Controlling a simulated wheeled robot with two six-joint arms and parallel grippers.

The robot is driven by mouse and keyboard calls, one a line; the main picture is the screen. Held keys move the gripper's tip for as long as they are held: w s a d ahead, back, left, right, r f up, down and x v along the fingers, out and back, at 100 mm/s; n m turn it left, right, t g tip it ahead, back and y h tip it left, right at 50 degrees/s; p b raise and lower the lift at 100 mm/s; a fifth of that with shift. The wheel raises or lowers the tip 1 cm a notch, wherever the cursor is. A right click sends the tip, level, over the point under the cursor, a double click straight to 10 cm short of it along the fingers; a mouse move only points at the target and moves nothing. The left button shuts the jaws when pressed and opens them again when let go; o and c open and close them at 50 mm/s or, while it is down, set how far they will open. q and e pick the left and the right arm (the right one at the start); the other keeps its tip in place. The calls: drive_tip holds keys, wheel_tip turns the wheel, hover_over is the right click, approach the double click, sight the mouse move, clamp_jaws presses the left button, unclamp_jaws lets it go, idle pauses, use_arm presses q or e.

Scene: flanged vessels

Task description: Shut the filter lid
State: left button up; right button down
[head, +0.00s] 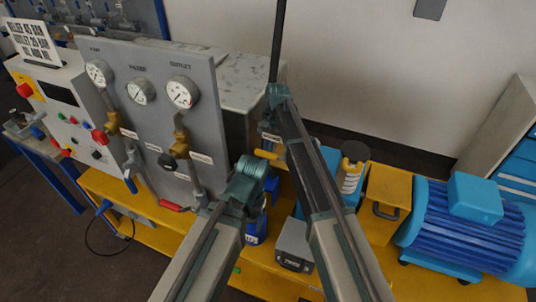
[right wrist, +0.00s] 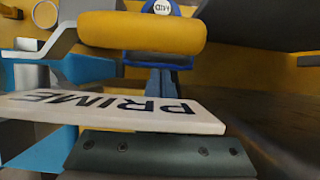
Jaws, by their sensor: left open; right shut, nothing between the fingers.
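My left gripper (head: 268,184) is open in the head view, near the top of a dark blue vessel (head: 257,228) with a white label. My left arm and gripper hide much of this vessel, and I cannot make out the filter lid or its angle. My right gripper (head: 268,136) is small and partly hidden behind my arm, shut and empty, near a yellow bar (head: 268,155). In the right wrist view a thick yellow bar (right wrist: 140,33) lies close, with a blue part (right wrist: 160,58) behind it. I cannot tell whether anything touches it.
A white PRIME plate (right wrist: 115,112) is close in the right wrist view. In the head view a gauge panel (head: 165,110) stands left. A blue motor (head: 455,225) and a yellow box (head: 385,200) stand right on the yellow base (head: 470,290). A grey box (head: 295,245) sits near the middle.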

drive_tip(key=shift+s+a+r+t+h+p, duration=0.2)
drive_tip(key=shift+s+r+t+p, duration=0.1)
drive_tip(key=shift+s+p, duration=0.3)
drive_tip(key=shift+s+a+r+t+h+p, duration=0.1)
drive_tip(key=shift+s+a+r+t+p, duration=0.15)
drive_tip(key=shift+s+p, duration=0.3)
drive_tip(key=shift+f, duration=0.1)
drive_tip(key=shift+w, duration=0.1)
